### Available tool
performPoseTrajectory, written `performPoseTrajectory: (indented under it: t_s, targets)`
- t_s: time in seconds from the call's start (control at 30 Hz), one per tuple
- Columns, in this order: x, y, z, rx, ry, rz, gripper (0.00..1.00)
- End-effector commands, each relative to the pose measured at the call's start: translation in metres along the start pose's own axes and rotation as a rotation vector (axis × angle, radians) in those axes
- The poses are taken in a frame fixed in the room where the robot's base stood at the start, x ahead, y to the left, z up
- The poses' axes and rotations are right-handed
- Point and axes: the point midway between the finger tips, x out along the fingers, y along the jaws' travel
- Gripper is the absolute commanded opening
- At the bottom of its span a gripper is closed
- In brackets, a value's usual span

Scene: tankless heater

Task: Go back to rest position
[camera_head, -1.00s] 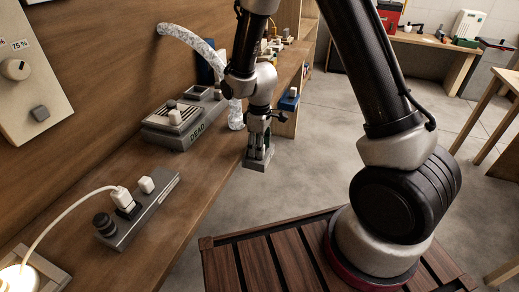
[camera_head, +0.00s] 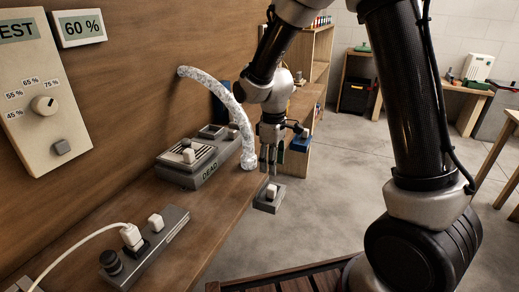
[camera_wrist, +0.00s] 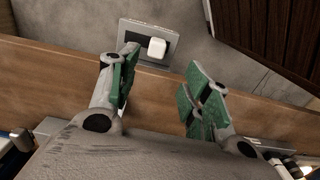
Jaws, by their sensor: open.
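My gripper (camera_head: 271,148) hangs fingers-down near the front edge of the wooden bench. In the wrist view its two green-padded fingers (camera_wrist: 163,90) are spread apart with nothing between them. A small grey box with a white plug or cube on it (camera_head: 270,204) lies just below the gripper at the bench's front edge. It also shows beyond the fingertips in the wrist view (camera_wrist: 134,30). I cannot tell what holds it up.
On the bench are a grey device marked DEAD (camera_head: 185,180), a silver flexible duct (camera_head: 238,110) close to my gripper, and a power strip (camera_head: 160,240) with a white plug. A dial panel (camera_head: 40,85) is on the wall. Open floor (camera_head: 330,180) lies to the right.

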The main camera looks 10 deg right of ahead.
Motion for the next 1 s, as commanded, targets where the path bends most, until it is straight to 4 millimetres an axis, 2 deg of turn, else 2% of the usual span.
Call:
performPoseTrajectory:
  t_s: [0.07,0.13,0.17,0.43,0.7,0.83,1.0]
  targets:
    - [0.001,-0.004,0.008,0.062,-0.028,-0.015,0.48]
    - [0.006,-0.017,0.029,0.140,-0.091,-0.043,0.48]
    - [0.001,-0.022,0.040,0.178,-0.110,-0.050,0.48]
    - [-0.075,-0.039,0.123,0.469,-0.084,-0.033,0.48]
    - [-0.144,-0.061,0.216,0.735,0.080,0.028,0.48]
    - [-0.167,-0.071,0.250,0.812,0.189,0.077,0.48]
    - [-0.190,-0.076,0.273,0.873,0.312,0.141,0.48]
